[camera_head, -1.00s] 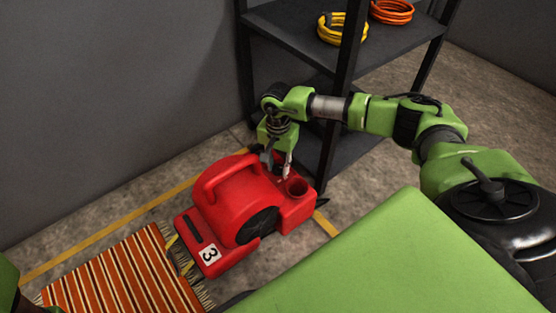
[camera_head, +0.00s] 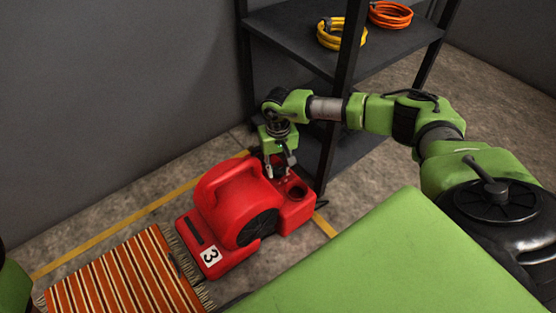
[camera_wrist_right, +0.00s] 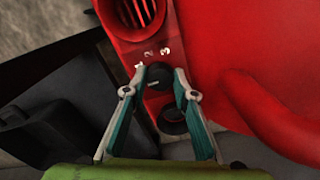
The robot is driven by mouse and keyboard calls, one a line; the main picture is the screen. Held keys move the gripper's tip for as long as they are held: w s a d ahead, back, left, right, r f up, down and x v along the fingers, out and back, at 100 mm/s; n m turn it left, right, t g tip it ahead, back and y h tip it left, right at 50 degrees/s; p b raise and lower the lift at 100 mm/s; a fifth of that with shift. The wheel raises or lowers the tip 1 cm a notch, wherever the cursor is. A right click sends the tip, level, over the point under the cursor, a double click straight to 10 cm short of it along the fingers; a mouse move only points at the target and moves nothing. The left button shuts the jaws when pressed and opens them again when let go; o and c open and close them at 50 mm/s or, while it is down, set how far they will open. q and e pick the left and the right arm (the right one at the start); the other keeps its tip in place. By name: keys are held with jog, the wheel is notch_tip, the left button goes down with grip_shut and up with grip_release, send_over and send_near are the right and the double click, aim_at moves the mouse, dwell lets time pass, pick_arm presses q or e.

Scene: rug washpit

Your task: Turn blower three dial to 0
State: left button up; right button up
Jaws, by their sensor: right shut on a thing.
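The red blower (camera_head: 228,203) with a white number 3 label (camera_head: 211,255) stands on the floor. My right gripper (camera_head: 279,170) points down at its rear top, beside the round opening. In the right wrist view, my right gripper (camera_wrist_right: 160,74) has its two fingers on either side of the small black dial (camera_wrist_right: 155,80) and is shut on it. The dial has a short pale mark, lying nearly crosswise in this view. The printed numbers 1, 2 and 3 (camera_wrist_right: 165,48) show beyond it; no 0 is visible. My left gripper is out of view.
A dark shelf rack (camera_head: 300,38) stands behind the blower, with yellow (camera_head: 342,34) and orange (camera_head: 390,14) coiled cables. A striped rug (camera_head: 125,275) lies at the blower's front left. A yellow line (camera_head: 120,222) runs along the floor by the wall.

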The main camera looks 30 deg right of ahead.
aim_at(278, 170)
dwell(0.5)
jog(key=o, duration=1.1)
jog(key=shift+c, duration=0.2)
jog(key=shift+o, duration=0.3)
notch_tip(278, 170, up, 12)
jog(key=shift+f, duration=0.1)
